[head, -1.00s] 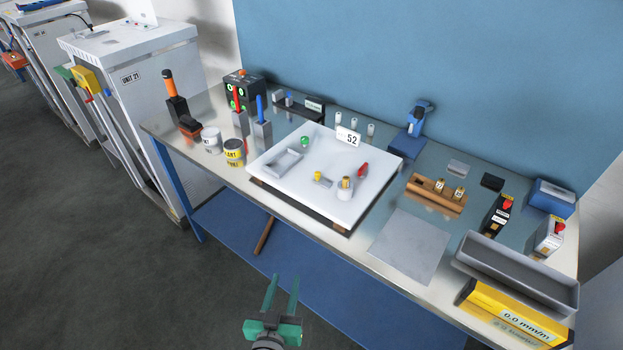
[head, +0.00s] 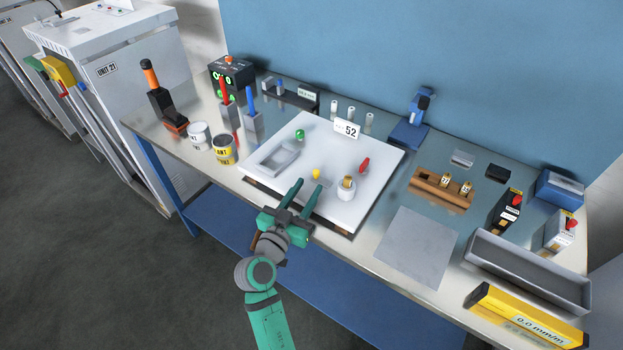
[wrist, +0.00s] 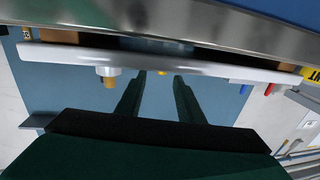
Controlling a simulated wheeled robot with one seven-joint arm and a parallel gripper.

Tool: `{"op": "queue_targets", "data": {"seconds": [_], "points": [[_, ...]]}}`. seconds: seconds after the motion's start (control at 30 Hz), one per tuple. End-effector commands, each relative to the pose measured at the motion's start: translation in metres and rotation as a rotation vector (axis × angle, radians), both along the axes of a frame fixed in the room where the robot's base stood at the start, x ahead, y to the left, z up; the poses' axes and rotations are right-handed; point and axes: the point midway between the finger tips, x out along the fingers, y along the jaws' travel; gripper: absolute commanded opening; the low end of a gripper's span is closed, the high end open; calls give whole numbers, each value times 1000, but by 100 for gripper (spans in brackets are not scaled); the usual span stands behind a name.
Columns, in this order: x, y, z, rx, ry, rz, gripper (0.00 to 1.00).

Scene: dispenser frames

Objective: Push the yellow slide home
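The yellow slide (head: 316,174) is a small yellow piece on the white board (head: 368,165) marked 52. Its lower part is hidden behind my gripper's fingers in the head view. My gripper (head: 309,184) is open and empty, its two green fingers apart and pointing toward the slide over the board's front edge. In the wrist view, the yellow slide (wrist: 162,73) shows as a small patch between the tips of my gripper (wrist: 159,76). I cannot tell whether the fingers touch it.
The board also carries a green knob (head: 299,134), a red lever (head: 364,164) and a white round post (head: 346,190) with an amber top, close right of my fingers. Paint cans (head: 224,149) stand left of the board. A grey mat (head: 412,246) lies clear to the right.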

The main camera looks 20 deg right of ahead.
Motion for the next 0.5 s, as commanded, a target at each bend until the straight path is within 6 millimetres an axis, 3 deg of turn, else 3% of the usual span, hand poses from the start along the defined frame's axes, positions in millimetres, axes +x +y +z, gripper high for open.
{"op": "queue_targets", "data": {"seconds": [0.2,0.5], "points": [[24,-19,0,0,0,4,34],[34,-28,0,1,1,6,34]]}}
